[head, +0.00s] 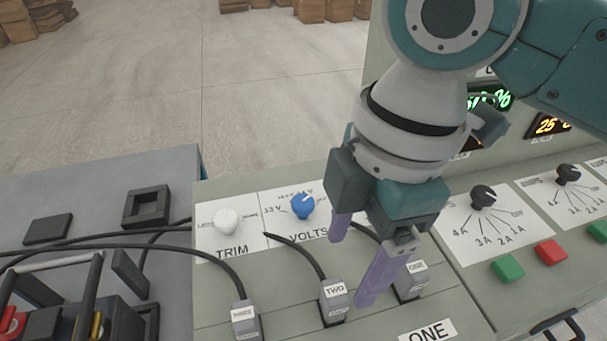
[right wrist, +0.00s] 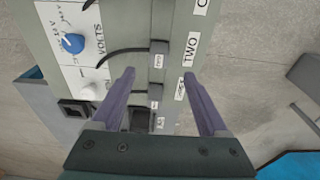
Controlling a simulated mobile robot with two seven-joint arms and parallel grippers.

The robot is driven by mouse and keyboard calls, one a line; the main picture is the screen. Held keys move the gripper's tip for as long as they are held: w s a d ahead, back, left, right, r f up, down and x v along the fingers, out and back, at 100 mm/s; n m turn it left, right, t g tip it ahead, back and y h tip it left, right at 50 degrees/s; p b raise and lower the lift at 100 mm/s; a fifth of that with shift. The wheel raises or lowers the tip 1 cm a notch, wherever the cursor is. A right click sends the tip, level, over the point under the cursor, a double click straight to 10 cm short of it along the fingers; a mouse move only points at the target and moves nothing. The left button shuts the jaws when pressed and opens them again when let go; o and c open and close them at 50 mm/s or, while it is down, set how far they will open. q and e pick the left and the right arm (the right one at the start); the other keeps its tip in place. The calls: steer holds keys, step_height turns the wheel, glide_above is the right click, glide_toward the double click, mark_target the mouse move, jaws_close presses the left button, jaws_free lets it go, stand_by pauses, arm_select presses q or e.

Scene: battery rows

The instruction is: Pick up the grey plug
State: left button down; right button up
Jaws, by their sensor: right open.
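Three grey plugs stand in a row on the panel in the head view: THREE (head: 245,318), TWO (head: 335,300) and ONE (head: 410,283). Each has a white label and a black cable. The task's wording does not single one out. My left gripper is not in view.
A blue knob (head: 303,206) and a white knob (head: 228,220) sit behind the plugs. Green (head: 508,269) and red (head: 551,252) buttons are at right. A dark carrier (head: 75,300) stands at the lower left. Cables cross the grey bench (head: 95,200).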

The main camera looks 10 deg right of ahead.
mark_target(337, 291)
steer(key=f, duration=0.3)
steer(key=shift+s+a+f, duration=0.2)
steer(key=shift+a+f, duration=0.1)
steer(key=shift+a, duration=0.1)
steer(key=f, duration=0.1)
steer(key=f+b, duration=0.1)
steer(key=f, duration=0.3)
steer(key=shift+w+a+f, duration=0.15)
steer(key=shift+w+f, duration=0.1)
jaws_close()
